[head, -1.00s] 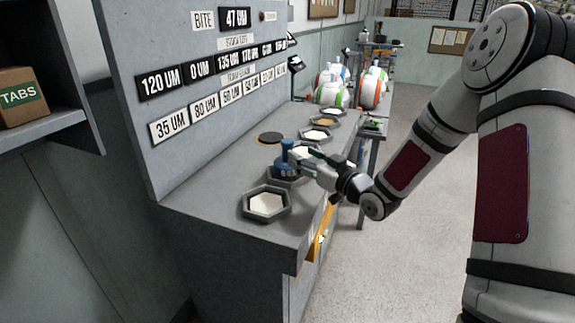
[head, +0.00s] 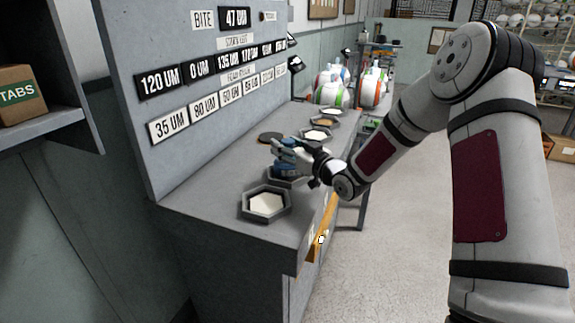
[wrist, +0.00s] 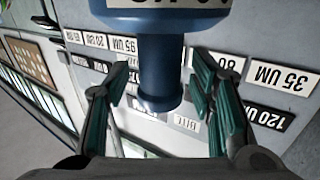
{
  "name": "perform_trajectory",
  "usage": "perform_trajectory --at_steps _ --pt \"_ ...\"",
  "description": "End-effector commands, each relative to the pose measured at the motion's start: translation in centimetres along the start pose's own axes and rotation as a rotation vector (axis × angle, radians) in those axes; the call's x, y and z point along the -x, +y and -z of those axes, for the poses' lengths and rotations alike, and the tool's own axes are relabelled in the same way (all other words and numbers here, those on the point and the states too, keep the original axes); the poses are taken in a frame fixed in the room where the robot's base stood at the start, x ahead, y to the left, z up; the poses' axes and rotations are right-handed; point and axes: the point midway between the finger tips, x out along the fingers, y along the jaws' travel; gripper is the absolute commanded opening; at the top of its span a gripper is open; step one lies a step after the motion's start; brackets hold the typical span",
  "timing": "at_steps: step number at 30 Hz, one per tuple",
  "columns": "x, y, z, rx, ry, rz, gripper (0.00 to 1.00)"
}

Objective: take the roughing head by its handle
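The roughing head is a blue piece with a round body and a narrower handle. In the wrist view the roughing head (wrist: 165,20) has its body at the top edge and its handle pointing down between my fingers. My gripper (wrist: 160,78) is open, one finger on each side of the handle, with a visible gap on both sides. In the head view my gripper (head: 281,151) covers the handle, and only part of the roughing head (head: 284,171) shows below it, in the second nearest hexagonal holder (head: 290,183).
The nearest hexagonal holder (head: 266,216) holds a pale disc. More holders and a dark disc (head: 270,138) lie farther along the bench (head: 200,188). An upright panel (head: 150,80) with micron labels stands behind. White balls with coloured bands (head: 370,88) are beyond.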

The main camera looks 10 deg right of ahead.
Motion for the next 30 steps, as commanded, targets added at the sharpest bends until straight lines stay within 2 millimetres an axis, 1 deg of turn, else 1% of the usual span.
perform_trajectory --at_steps 1,2,3,5,6,20,25,30 --pt "0.0 0.0 0.0 0.000 0.000 0.000 0.39" --pt "0.0 0.0 0.0 0.000 0.000 0.000 0.32" --pt "0.0 0.0 0.0 0.000 0.000 0.000 0.23" --pt "0.0 0.0 0.0 0.000 0.000 0.000 0.09" --pt "0.0 0.0 0.0 0.000 0.000 0.000 0.00" --pt "0.0 0.0 0.6 0.003 0.006 0.000 0.00" --pt "0.0 0.0 2.0 0.004 0.008 0.000 0.00" --pt "0.0 0.0 3.9 0.005 0.008 0.000 0.00"
